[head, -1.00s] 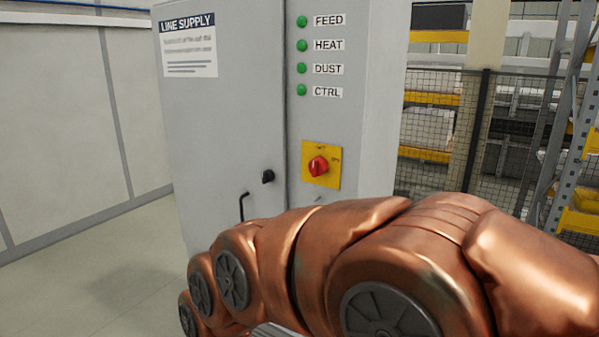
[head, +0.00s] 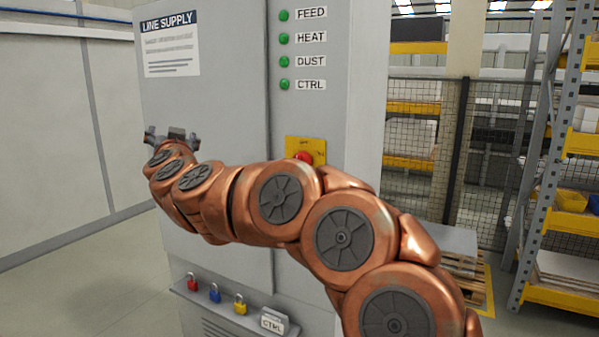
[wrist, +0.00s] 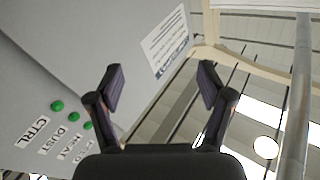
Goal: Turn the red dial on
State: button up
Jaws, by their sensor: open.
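The red dial (head: 303,157) sits on a yellow plate (head: 318,146) on the grey LINE SUPPLY cabinet (head: 230,90). In the head view my arm crosses in front of the cabinet and hides the lower part of the dial and plate. My gripper (head: 170,133) is to the left of the dial, near the cabinet's left edge. In the wrist view my gripper (wrist: 160,85) is open and empty, its two dark fingers spread apart. That view shows the cabinet's upper front, its label and green lamps, tilted; the dial is not in it.
Green lamps (head: 284,62) marked FEED, HEAT, DUST and CTRL line the cabinet above the dial. A ledge below holds red, blue and yellow padlocks (head: 240,303) and a CTRL tag (head: 273,321). Mesh fence (head: 415,150) and shelving (head: 545,150) stand right. Floor at left is clear.

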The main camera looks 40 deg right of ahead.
jog(key=s+d+f+m+g+h+b, duration=0.1)
jog(key=s+d+f+m+g+h, duration=0.3)
jog(key=d, duration=0.4)
jog(key=s+d+f+m+g+h+b, duration=0.1)
jog(key=s+d+f+m+g+h, duration=0.2)
jog(key=d+g, duration=0.4)
jog(key=s+d+f+m+g+h+b, duration=0.1)
jog(key=s+d+f+m+g+h, duration=0.25)
jog(key=d, duration=0.55)
jog(key=x, duration=0.2)
jog(key=p+x, duration=0.1)
jog(key=x, duration=0.4)
jog(key=shift+w+f+p, duration=0.3)
jog(key=shift+w+p, duration=0.05)
jog(key=shift+d+m, duration=0.1)
jog(key=shift+m, duration=0.15)
jog(key=c, duration=1.1)
